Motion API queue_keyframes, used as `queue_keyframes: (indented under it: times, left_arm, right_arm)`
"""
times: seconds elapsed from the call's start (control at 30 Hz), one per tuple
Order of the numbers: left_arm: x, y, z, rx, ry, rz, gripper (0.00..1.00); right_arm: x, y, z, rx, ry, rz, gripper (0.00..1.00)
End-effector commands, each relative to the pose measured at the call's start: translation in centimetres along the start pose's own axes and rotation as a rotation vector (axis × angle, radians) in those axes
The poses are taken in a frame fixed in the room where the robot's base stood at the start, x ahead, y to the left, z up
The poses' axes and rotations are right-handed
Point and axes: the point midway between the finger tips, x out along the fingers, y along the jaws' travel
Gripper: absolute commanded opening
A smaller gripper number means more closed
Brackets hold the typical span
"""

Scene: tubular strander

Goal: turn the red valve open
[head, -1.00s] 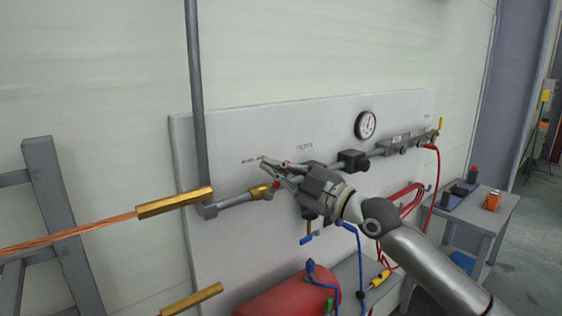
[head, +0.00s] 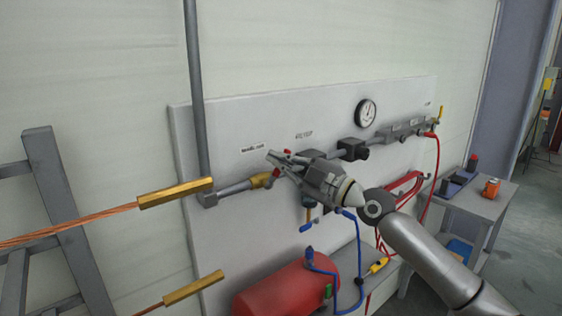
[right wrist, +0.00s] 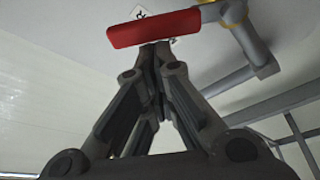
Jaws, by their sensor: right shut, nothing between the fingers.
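The red valve handle (right wrist: 155,28) shows large in the right wrist view, at the top, just beyond my fingertips. In the head view only small red bits of it (head: 288,150) show beside my right gripper, and the gripper partly hides it. The brass valve body (head: 261,180) sits on the grey pipe at the wall panel. My right gripper (head: 273,158) is shut and empty, with its fingers up against or very near the handle; I cannot tell if they touch. It also shows in the right wrist view (right wrist: 153,55). My left gripper is not in view.
A white panel (head: 225,125) carries the pipe, a filter, a round gauge (head: 366,113) and a manifold. A red tank (head: 275,290) stands below. Blue and red hoses hang at the right. Brass rods (head: 175,193) with copper wire reach in from the left. A small table (head: 478,208) stands at the right.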

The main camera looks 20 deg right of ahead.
Motion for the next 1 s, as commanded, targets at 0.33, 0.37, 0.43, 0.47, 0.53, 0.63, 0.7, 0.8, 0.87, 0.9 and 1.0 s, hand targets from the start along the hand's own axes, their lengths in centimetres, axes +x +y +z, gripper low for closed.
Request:
queue_keyframes:
  times: [0.33, 0.37, 0.43, 0.47, 0.53, 0.63, 0.7, 0.8, 0.87, 0.9, 1.0]
  left_arm:
    - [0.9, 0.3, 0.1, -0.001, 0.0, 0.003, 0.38]
    - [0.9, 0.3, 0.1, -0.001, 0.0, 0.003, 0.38]
    - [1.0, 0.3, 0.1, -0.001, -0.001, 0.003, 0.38]
    - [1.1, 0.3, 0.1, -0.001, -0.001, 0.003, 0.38]
    - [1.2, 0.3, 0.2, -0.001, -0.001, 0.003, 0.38]
    - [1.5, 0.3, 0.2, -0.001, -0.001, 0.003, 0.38]
    - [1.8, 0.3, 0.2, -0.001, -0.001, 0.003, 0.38]
    - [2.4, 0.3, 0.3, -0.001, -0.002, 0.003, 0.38]
    - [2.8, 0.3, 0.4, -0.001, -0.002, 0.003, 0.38]
    - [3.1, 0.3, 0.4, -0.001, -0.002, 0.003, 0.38]
    - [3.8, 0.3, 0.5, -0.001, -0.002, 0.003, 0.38]
  right_arm:
    - [-0.1, 0.0, 0.4, 0.045, 0.0, 0.017, 0.0]
    - [-0.1, 0.1, 0.4, 0.049, 0.0, 0.018, 0.0]
    - [-0.2, 0.1, 0.4, 0.057, -0.001, 0.021, 0.0]
    - [-0.2, 0.1, 0.5, 0.061, -0.001, 0.022, 0.0]
    - [-0.2, 0.1, 0.5, 0.071, -0.001, 0.026, 0.0]
    - [-0.2, 0.2, 0.7, 0.087, -0.001, 0.031, 0.0]
    - [-0.3, 0.2, 0.8, 0.103, -0.001, 0.037, 0.0]
    - [-0.4, 0.2, 1.1, 0.137, -0.001, 0.05, 0.0]
    - [-0.5, 0.2, 1.3, 0.167, -0.001, 0.06, 0.0]
    - [-0.5, 0.2, 1.5, 0.188, -0.001, 0.068, 0.0]
    - [-0.7, 0.3, 2.0, 0.259, -0.001, 0.093, 0.0]
